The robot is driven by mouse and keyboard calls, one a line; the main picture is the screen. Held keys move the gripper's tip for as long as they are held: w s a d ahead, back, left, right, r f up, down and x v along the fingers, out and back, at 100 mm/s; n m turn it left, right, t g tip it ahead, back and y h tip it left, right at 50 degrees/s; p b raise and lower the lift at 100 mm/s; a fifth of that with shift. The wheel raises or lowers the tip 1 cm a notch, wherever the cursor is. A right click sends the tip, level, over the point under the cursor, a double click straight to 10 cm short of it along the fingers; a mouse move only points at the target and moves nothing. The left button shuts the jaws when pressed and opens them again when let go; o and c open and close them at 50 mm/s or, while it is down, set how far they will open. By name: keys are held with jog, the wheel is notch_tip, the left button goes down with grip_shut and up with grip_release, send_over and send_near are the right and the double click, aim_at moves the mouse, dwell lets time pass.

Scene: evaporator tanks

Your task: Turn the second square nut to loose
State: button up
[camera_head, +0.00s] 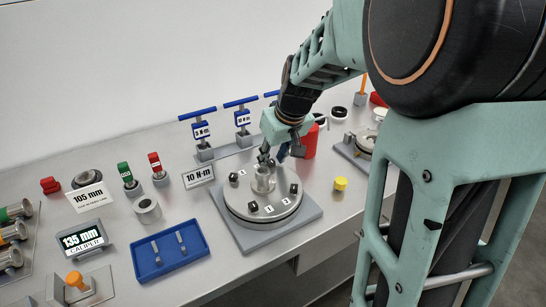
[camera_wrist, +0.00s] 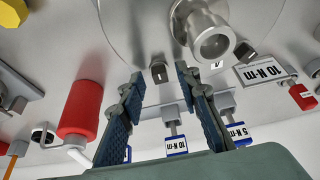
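A round steel flange (camera_head: 263,222) with a central pipe stub (camera_head: 263,178) sits on a grey base plate. Several dark square nuts stand around its rim, including one at the right (camera_head: 294,188) and one at the front (camera_head: 253,206). Small number tags lie beside them, too small to read surely. My gripper (camera_head: 267,157) points down at the far side of the flange. In the wrist view my gripper (camera_wrist: 160,75) has its two fingers apart. A dark square nut (camera_wrist: 158,72) shows between the fingertips, with no visible contact. Which nut is the second I cannot tell.
Blue-handled torque tools (camera_head: 242,117) stand behind, near a 10 N·m sign (camera_head: 198,176). A red cylinder (camera_head: 309,141) is close to my gripper's right. A blue tray (camera_head: 170,252) and a yellow cap (camera_head: 340,183) flank the flange.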

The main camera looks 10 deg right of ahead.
jog(key=a+v, duration=0.1)
jog(key=v, duration=0.6)
jog(key=shift+d+r, duration=0.3)
jog(key=shift+d, duration=0.25)
jog(key=shift+s, duration=0.1)
